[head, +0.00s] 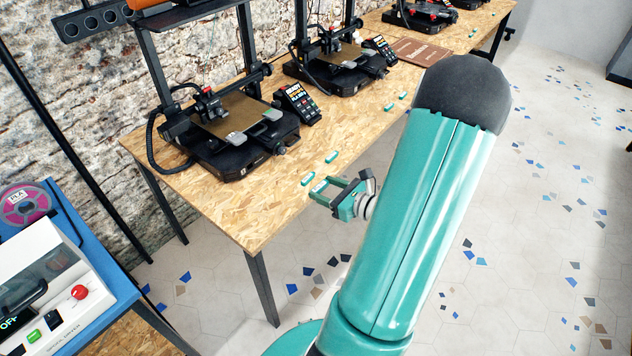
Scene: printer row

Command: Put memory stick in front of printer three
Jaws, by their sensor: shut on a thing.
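My gripper (324,188) is at the near front edge of the wooden table (226,210). It is shut on a small teal and white memory stick (320,186), which shows only in part between the fingertips. Similar small teal sticks lie along the table's front edge: two close to my gripper (308,179) (331,157) and two farther back (388,107) (403,95). I cannot read any printer number.
A brown board (421,52) lies between the second and third printers. Small screens (297,103) stand beside the printers. A blue table (75,238) with a white machine (65,300) and a purple spool (24,206) is at left. The tiled floor at right is open.

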